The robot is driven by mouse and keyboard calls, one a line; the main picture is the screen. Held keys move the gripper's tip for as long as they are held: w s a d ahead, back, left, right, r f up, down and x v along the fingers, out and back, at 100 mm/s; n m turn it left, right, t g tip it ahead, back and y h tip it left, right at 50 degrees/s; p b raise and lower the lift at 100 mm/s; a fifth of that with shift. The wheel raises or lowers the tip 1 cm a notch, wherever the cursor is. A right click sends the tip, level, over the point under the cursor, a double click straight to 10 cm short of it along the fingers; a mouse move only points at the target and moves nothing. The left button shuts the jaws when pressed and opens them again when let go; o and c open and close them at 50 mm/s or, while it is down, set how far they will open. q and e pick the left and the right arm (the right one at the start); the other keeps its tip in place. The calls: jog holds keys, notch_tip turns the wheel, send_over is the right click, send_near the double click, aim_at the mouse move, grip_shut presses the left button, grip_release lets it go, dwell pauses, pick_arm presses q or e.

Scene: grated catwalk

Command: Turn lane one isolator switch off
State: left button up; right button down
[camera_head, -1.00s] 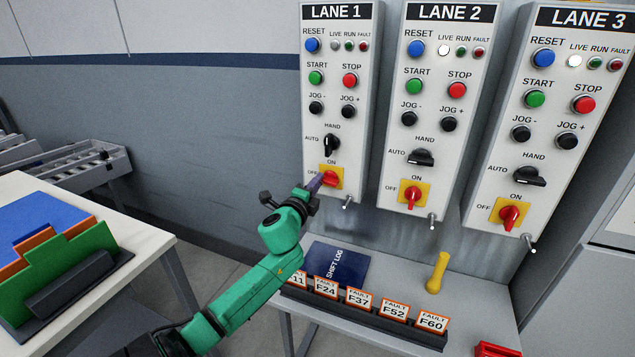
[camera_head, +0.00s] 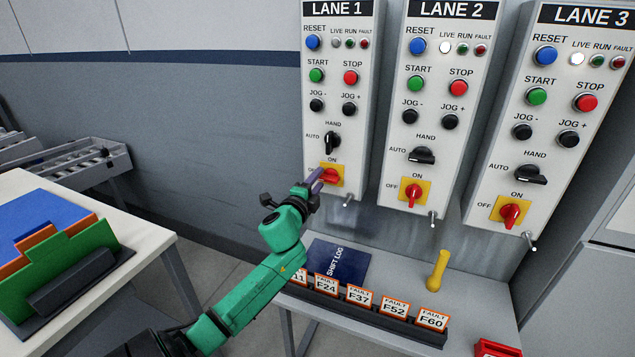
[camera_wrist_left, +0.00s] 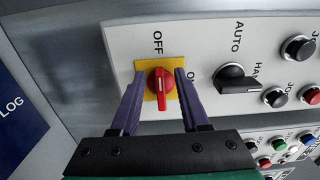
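The lane one isolator switch (camera_head: 331,176) is a red knob on a yellow plate, low on the LANE 1 panel (camera_head: 337,60). Its handle lies sideways along the OFF direction, unlike the upright knobs on lanes two and three. It also shows in the left wrist view (camera_wrist_left: 161,88), its white mark in line with OFF. The lane one LIVE lamp (camera_head: 336,43) is grey. My left gripper (camera_head: 320,180) is at the knob. In the left wrist view its purple fingers (camera_wrist_left: 159,76) are open on either side of the knob, with gaps visible. My right gripper is not in view.
The LANE 2 (camera_head: 412,193) and LANE 3 (camera_head: 510,214) isolators are to the right, with white LIVE lamps. A desk below holds a blue shift log (camera_head: 338,262), a row of fault cards (camera_head: 360,299) and a yellow handle (camera_head: 437,270). A table (camera_head: 150,237) stands at left.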

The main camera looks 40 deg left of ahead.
pick_arm(q)
jog(key=shift+s, duration=0.1)
jog(key=shift+s+d+f, duration=0.15)
jog(key=shift+s, duration=0.15)
jog(key=b+v, duration=0.1)
jog(key=v, duration=1.2)
jog(key=shift+s+d+b, duration=0.15)
jog(key=shift+s+b, duration=0.2)
